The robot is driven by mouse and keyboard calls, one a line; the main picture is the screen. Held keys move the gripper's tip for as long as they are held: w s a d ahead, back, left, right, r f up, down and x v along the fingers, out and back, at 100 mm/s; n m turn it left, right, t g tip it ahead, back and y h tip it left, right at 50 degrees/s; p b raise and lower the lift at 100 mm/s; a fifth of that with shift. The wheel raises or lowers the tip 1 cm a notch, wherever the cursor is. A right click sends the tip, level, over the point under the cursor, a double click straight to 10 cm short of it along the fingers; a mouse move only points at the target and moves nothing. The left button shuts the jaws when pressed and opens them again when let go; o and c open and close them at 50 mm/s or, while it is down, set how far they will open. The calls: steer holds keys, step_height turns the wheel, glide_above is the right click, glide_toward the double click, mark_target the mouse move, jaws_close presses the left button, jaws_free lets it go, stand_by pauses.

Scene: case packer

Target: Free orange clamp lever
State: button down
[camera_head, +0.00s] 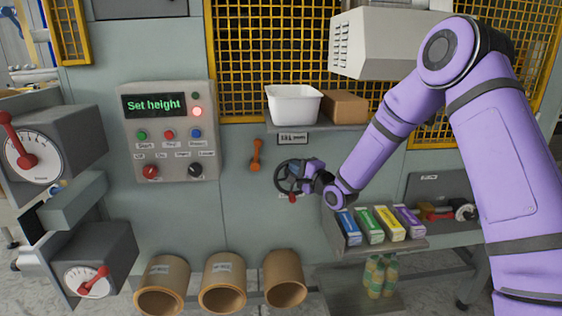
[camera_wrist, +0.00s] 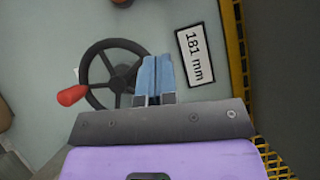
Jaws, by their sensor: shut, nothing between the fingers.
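The orange clamp lever (camera_head: 256,156) is on the grey machine panel, left of the black handwheel (camera_head: 283,178). It stands nearly upright, with its round hub at the lower end. In the wrist view only an orange-brown rounded part (camera_wrist: 124,3) shows at the top edge, perhaps the lever's hub. My gripper (camera_head: 303,170) is shut and empty in front of the handwheel, right of and apart from the lever. In the wrist view the shut fingers (camera_wrist: 154,75) overlap the right side of the handwheel (camera_wrist: 92,62). The wheel's red knob (camera_wrist: 72,95) points left there.
A display (camera_wrist: 195,53) reads 181 mm beside the wheel. Above is a shelf with a white bin (camera_head: 293,105) and a brown box (camera_head: 345,107). A control panel (camera_head: 170,131) reads "Set height". A tray of coloured cartons (camera_head: 372,246) lies below my arm.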

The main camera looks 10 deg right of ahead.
mark_target(257, 154)
steer(key=x, duration=0.3)
steer(key=a+x, duration=0.1)
steer(key=x, duration=0.3)
steer(key=s+x, duration=0.1)
steer(key=x, duration=0.2)
steer(key=shift+w+a+r, duration=0.1)
steer(key=shift+w+a, duration=0.25)
steer(key=shift+a, duration=0.15)
steer(key=shift+w+a+r, duration=0.1)
steer(key=shift+w+a, duration=0.05)
steer(key=shift+a, duration=0.6)
steer(key=shift+w, duration=0.1)
